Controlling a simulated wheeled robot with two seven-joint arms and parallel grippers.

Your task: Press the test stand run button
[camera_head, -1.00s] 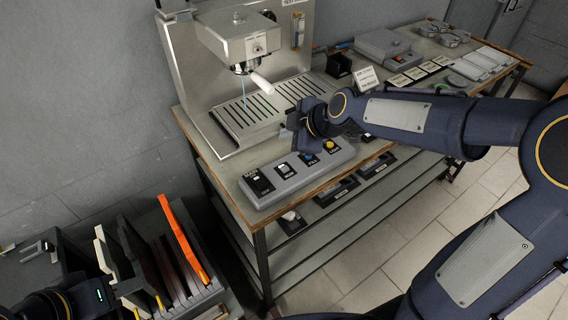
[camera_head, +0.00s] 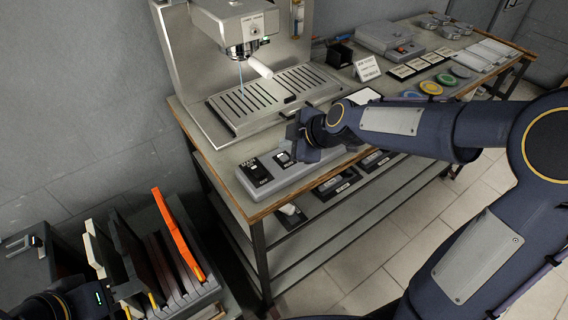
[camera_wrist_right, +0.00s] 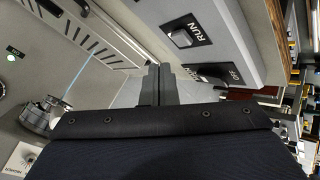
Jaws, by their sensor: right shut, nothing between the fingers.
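The grey test stand control box (camera_head: 262,190) sits at the front left of the bench. It has a black main switch (camera_head: 252,169) at its left end and, beside that, a pale run button (camera_head: 283,158) on a black plate. The run button, with its RUN label, also shows in the right wrist view (camera_wrist_right: 184,39). My right gripper (camera_head: 292,134) is shut and empty, over the box close to the run button; contact is not visible. My right arm hides the box's right part. My left gripper, at the lower left, shows only in part.
A metal machine with a slotted drip tray (camera_head: 225,112) stands behind the box. A small sign (camera_head: 367,69), cards and coloured discs (camera_head: 431,88) lie farther right. A rack with an orange panel (camera_head: 178,235) is at the lower left.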

